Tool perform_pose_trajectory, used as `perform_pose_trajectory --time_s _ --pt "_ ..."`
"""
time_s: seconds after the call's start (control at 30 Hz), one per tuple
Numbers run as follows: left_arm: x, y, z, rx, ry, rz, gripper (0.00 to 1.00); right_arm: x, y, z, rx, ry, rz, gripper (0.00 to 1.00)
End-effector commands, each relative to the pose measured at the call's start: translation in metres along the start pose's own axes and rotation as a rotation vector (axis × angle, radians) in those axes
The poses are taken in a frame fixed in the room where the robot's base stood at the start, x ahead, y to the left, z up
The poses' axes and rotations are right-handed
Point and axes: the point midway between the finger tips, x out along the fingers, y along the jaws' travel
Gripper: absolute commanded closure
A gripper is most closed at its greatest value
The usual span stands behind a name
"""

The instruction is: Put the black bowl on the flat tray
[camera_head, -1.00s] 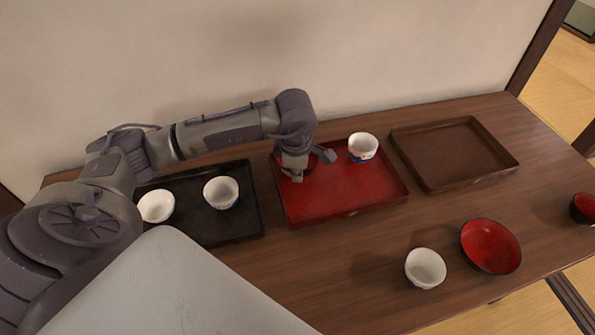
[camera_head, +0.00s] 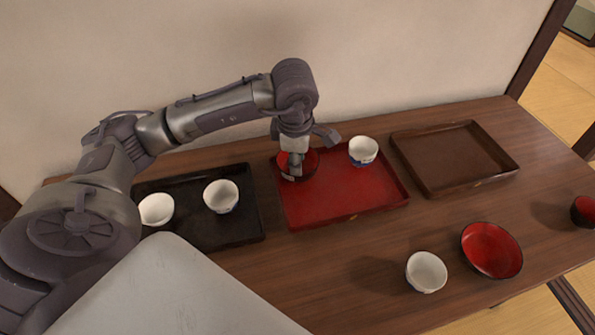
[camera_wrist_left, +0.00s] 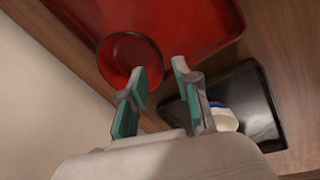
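A bowl with a red inside and dark rim (camera_head: 312,160) sits at the back left of the red tray (camera_head: 345,205). It also shows in the left wrist view (camera_wrist_left: 122,52). My left gripper (camera_head: 308,156) is over this bowl and partly hides it. In the left wrist view its fingers (camera_wrist_left: 160,72) are spread with nothing between them, one fingertip overlapping the bowl's rim in the picture. Another red-lined bowl with a black outside (camera_head: 491,250) stands on the bare table. Which tray counts as the flat one I cannot tell. My right gripper is not in view.
A white cup (camera_head: 363,151) stands at the red tray's back right. A black tray (camera_head: 240,232) holds two white cups. The brown tray (camera_head: 455,157) is empty. A white cup (camera_head: 426,272) and a dark red-lined cup (camera_head: 584,211) stand on the table (camera_head: 330,280).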

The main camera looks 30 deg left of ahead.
Motion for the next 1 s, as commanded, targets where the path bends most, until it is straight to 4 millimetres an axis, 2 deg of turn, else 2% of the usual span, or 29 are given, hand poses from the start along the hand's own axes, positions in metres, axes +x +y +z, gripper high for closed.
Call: perform_pose_trajectory --time_s 0.1,0.3,1.0 --pt "-0.024 0.001 0.001 0.002 -0.002 0.003 0.69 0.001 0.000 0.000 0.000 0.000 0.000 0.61" --pt "-0.046 0.000 0.000 0.001 -0.001 0.001 0.69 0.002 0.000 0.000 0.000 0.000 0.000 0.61" --pt "-0.049 0.000 0.000 0.001 0.000 -0.001 0.69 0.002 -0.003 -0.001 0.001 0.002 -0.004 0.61"
